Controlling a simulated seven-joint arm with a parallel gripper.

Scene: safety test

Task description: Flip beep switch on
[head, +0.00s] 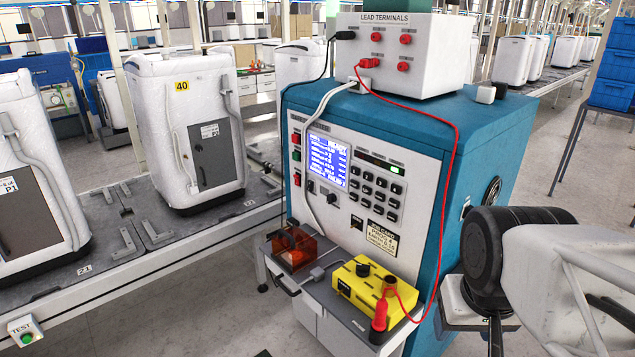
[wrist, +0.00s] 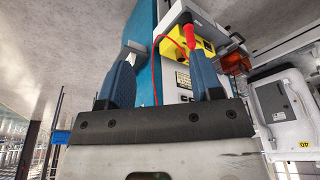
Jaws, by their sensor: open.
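The blue-sided tester cabinet (head: 420,125) stands in the middle of the head view with a grey control panel (head: 345,235). The labels are too small to read, so I cannot tell which is the beep switch. My gripper (wrist: 163,60) is open and empty in the wrist view. The cabinet's blue side and part of its front show beyond the fingers, apart from them.
A yellow box (head: 373,287) with a red probe (head: 379,315) and an orange clear-lidded box (head: 295,247) sit on the shelf below the panel. A red cable (head: 456,150) loops down the cabinet's front right. The lead terminals box (head: 400,55) is on top. A conveyor (head: 150,255) runs at left.

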